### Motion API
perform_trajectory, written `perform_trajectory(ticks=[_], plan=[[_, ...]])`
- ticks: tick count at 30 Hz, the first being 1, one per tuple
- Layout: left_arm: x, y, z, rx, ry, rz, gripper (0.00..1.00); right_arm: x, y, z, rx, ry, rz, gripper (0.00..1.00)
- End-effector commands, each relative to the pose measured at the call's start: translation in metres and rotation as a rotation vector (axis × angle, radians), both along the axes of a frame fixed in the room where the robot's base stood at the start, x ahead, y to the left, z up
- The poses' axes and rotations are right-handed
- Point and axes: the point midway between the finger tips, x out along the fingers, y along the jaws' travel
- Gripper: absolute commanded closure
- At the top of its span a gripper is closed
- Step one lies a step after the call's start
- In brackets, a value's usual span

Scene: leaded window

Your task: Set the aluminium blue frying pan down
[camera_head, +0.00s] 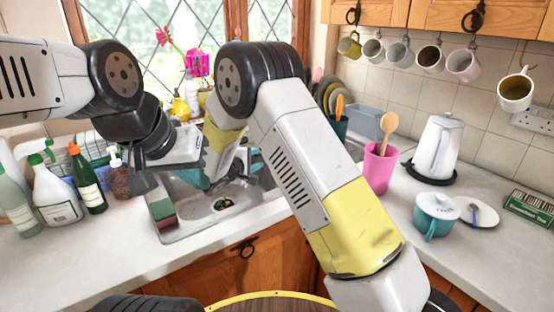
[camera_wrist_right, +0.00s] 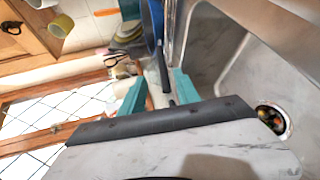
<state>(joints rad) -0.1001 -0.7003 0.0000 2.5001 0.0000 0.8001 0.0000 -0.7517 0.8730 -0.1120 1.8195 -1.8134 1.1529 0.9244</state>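The blue pan shows only in part in the right wrist view, as a blue curved edge (camera_wrist_right: 149,28) at the top middle. A dark bar, which looks like its handle, runs down from there between my right gripper's fingers. My right gripper (camera_wrist_right: 158,90) has teal fingers that stand apart, with a gap beside the bar. In the head view my right arm reaches over the sink and hides most of the pan's place. My left gripper (camera_head: 162,172) hangs above the counter at the sink's left edge; its finger gap is unclear.
The sink (camera_head: 225,205) lies below my right arm. Spray bottles (camera_head: 57,190) and a sponge (camera_head: 162,211) are at left. A pink utensil pot (camera_head: 379,168), kettle (camera_head: 437,147) and teal pot (camera_head: 436,214) stand at right. Mugs hang above. The front counter is clear.

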Motion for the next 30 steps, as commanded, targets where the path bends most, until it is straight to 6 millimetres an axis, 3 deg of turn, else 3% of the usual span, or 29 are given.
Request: perform_trajectory(ticks=[4, 7, 12, 15, 21, 27, 30], plan=[[0.0, 0.0, 0.0, 0.0, 0.0, 0.0, 1.0, -0.013, -0.057, 0.032, 0.075, 0.055, -0.14, 0.62], [0.0, 0.0, 0.0, 0.0, 0.0, 0.0, 1.0, -0.041, -0.115, 0.057, 0.177, 0.132, -0.283, 0.62], [0.0, 0.0, 0.0, 0.0, 0.0, 0.0, 1.0, -0.112, -0.192, 0.088, 0.403, 0.274, -0.486, 0.62], [0.0, 0.0, 0.0, 0.0, 0.0, 0.0, 1.0, -0.159, -0.22, 0.101, 0.559, 0.343, -0.568, 0.62], [0.0, 0.0, 0.0, 0.0, 0.0, 0.0, 1.0, -0.249, -0.241, 0.123, 0.904, 0.427, -0.648, 0.62], [0.0, 0.0, 0.0, 0.0, 0.0, 0.0, 1.0, -0.32, -0.23, 0.143, 1.249, 0.426, -0.624, 0.62], [0.0, 0.0, 0.0, 0.0, 0.0, 0.0, 1.0, -0.342, -0.22, 0.152, 1.377, 0.401, -0.589, 0.62]])
